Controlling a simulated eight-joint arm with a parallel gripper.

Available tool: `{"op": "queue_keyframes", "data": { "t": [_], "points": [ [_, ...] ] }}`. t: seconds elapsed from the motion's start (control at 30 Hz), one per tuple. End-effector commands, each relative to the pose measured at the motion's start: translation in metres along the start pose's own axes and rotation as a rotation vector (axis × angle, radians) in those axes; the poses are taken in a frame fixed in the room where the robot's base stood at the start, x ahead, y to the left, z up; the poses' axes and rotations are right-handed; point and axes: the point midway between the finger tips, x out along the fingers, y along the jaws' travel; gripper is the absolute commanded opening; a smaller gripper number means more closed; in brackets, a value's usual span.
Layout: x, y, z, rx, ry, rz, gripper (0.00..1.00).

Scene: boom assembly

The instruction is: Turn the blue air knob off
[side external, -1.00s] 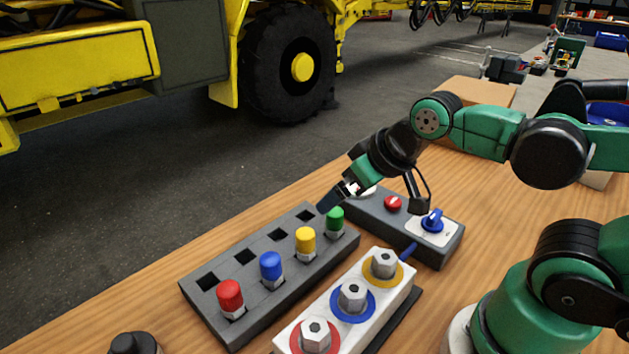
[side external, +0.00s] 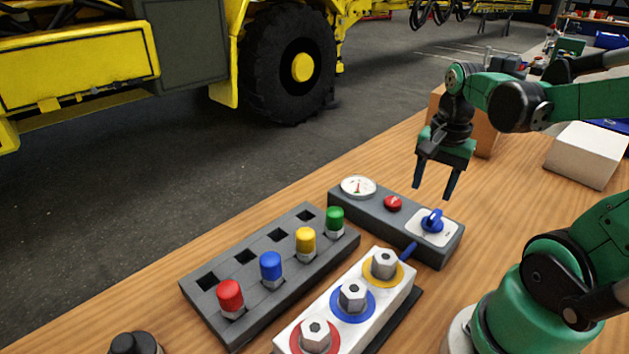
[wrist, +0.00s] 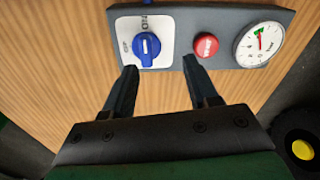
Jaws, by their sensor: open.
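The blue air knob (side external: 432,220) sits on a white plate (side external: 443,238) at the right end of a grey panel in the side view. In the wrist view the knob (wrist: 147,47) shows a white mark and its handle points roughly up and down in the picture; printed words beside it are only partly readable. My gripper (side external: 434,192) hangs above the panel, fingers pointing down, open and empty. In the wrist view its fingertips (wrist: 160,65) lie to either side of the knob in the picture, apart from it.
The panel also carries a red button (side external: 393,203) and a round gauge (side external: 358,187). A grey block with several coloured pegs (side external: 271,266) and a white block with hex nuts (side external: 352,296) stand in front. Boxes (side external: 582,155) lie behind at right.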

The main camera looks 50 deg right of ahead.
Motion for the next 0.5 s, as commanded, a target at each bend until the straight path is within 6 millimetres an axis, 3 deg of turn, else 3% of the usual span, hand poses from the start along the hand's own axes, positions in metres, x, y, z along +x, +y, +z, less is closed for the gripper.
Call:
{"op": "queue_keyframes", "data": {
  "t": [0.13,0.5],
  "points": [
    [0.003,0.015,-0.009,0.170,-0.043,0.050,0.53],
    [0.038,0.017,-0.008,0.178,-0.044,0.053,0.53]
  ]
}}
